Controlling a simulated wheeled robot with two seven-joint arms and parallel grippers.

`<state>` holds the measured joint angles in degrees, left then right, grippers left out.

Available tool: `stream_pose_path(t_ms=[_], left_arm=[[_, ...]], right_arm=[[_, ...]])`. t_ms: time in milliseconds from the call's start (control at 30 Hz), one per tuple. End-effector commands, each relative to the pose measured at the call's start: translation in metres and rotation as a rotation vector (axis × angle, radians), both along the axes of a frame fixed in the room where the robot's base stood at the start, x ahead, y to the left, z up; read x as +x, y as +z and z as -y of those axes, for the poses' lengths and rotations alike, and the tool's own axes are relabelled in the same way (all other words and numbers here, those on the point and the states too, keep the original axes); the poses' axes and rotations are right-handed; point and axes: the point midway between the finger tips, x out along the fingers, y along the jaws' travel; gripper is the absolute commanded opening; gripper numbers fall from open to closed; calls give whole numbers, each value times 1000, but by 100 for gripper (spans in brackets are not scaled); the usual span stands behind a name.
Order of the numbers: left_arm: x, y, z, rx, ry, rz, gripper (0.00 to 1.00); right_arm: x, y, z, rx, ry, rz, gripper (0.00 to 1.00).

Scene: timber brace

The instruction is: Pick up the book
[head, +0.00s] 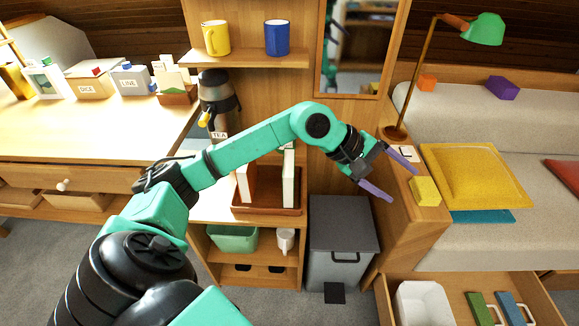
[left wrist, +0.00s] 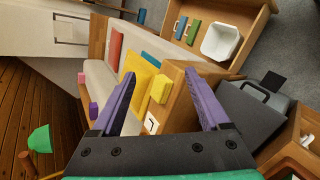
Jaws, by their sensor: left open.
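A flat teal item (head: 483,216), possibly the book, sticks out from under the yellow cushion (head: 470,172) on the sofa; most of it is hidden. It also shows in the left wrist view (left wrist: 150,57). Upright book-like items with white faces (head: 289,178) stand in a wooden holder on the shelf, partly behind my left arm. My left gripper (head: 402,184) is open and empty above the wooden side cabinet, left of the cushion. In the left wrist view, a yellow block (left wrist: 160,89) appears between its fingers, apart from them. My right gripper is not in view.
A green lamp (head: 484,30) and a white switch plate (head: 405,152) are on the cabinet. An open drawer (head: 452,285) below holds a white bin and green and blue items. A grey lidded bin (head: 343,225) stands left of the cabinet.

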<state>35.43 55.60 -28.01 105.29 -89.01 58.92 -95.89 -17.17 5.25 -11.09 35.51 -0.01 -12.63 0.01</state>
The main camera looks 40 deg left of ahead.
Motion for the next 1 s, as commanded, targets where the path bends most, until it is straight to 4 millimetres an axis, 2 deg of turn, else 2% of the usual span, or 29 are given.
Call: stream_pose_path(t_ms=[33,67,100,133,200,300,367,633,867,1000], left_arm=[[6,-15,-53,307,-38,53,79],[7,-22,-88,486,-64,57,79],[4,-24,-134,693,-86,39,79],[1,-23,-165,817,-97,11,79],[-11,-15,-218,1013,-111,-60,79],[-23,-8,-254,1134,-120,-131,79],[-24,-13,-260,1153,-125,-146,79],[-4,-75,-274,1149,-128,-146,79],[7,-105,-282,1146,-128,-144,79],[15,-131,-288,1146,-126,-144,79]], right_arm=[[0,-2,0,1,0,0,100],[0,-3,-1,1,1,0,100],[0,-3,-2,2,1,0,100],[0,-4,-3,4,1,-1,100],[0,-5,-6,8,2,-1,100],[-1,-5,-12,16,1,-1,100],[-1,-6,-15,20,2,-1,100],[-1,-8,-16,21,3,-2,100],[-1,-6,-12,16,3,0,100],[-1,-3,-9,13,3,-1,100]])
